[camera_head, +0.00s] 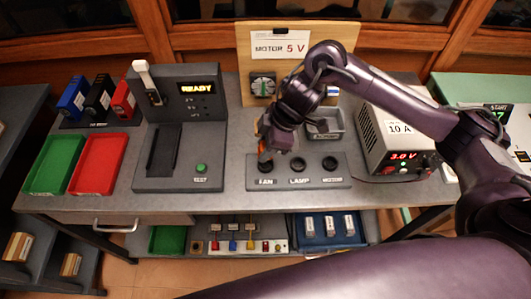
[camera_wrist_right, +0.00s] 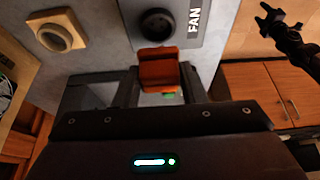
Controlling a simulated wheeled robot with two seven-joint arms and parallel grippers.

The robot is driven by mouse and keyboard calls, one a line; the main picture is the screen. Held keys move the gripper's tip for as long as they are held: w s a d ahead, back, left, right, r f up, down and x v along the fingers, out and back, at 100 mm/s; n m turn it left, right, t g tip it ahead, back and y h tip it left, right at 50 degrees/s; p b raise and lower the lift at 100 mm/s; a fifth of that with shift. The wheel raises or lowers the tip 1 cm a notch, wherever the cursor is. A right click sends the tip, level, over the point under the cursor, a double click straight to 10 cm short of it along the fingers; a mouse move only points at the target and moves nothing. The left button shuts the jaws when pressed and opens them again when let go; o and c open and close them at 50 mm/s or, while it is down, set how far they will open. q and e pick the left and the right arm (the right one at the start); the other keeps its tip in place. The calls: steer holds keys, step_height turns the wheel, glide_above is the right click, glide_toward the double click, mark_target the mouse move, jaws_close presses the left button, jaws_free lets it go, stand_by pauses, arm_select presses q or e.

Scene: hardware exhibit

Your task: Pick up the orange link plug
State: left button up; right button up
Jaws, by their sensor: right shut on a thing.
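The orange link plug (camera_wrist_right: 158,70) sits between the fingers of my right gripper (camera_wrist_right: 155,88) in the wrist view. The gripper is shut on it. In the head view my right gripper (camera_head: 265,142) is over the socket panel, and only a little orange of the plug (camera_head: 264,154) shows beneath it. The round black FAN socket (camera_wrist_right: 158,23) lies just beyond the plug in the wrist view. The FAN socket (camera_head: 265,166) is close below the plug in the head view. I cannot tell whether the plug touches it.
The panel also has LAMP (camera_head: 298,164) and MOTOR (camera_head: 330,165) sockets. A grey test unit (camera_head: 181,184) stands to the left, beside green (camera_head: 55,165) and red (camera_head: 98,165) trays. A power supply (camera_head: 395,135) stands to the right. A grey bin (camera_head: 325,124) is behind the panel.

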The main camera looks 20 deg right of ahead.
step_height(320, 180, up, 15)
steer(key=p, duration=0.3)
steer(key=shift+r, duration=0.15)
